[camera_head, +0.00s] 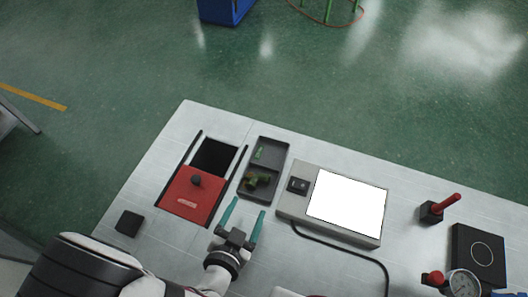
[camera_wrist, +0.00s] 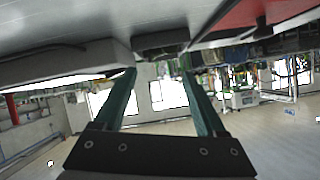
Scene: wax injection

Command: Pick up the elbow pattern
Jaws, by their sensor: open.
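A dark two-compartment tray (camera_head: 283,152) lies on the table. Its near compartment holds dark green pieces (camera_head: 262,180), bent or branched in outline. Its far compartment holds a small, slim green piece (camera_head: 259,153). The pieces are too small to tell surely which is the elbow pattern. My gripper (camera_head: 247,206) is open and empty, its teal fingers pointing towards the tray's near end, just short of it in the head view. In the wrist view the open fingers (camera_wrist: 158,72) have nothing between them, and no green piece can be made out.
Left of the tray is a dark opening (camera_head: 213,157) with a red, knobbed cover (camera_head: 187,203). Right of it stands a grey box with a bright white panel (camera_head: 346,203) and a cable. A red-handled tool (camera_head: 436,211) and a gauge (camera_head: 464,284) are at the right.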

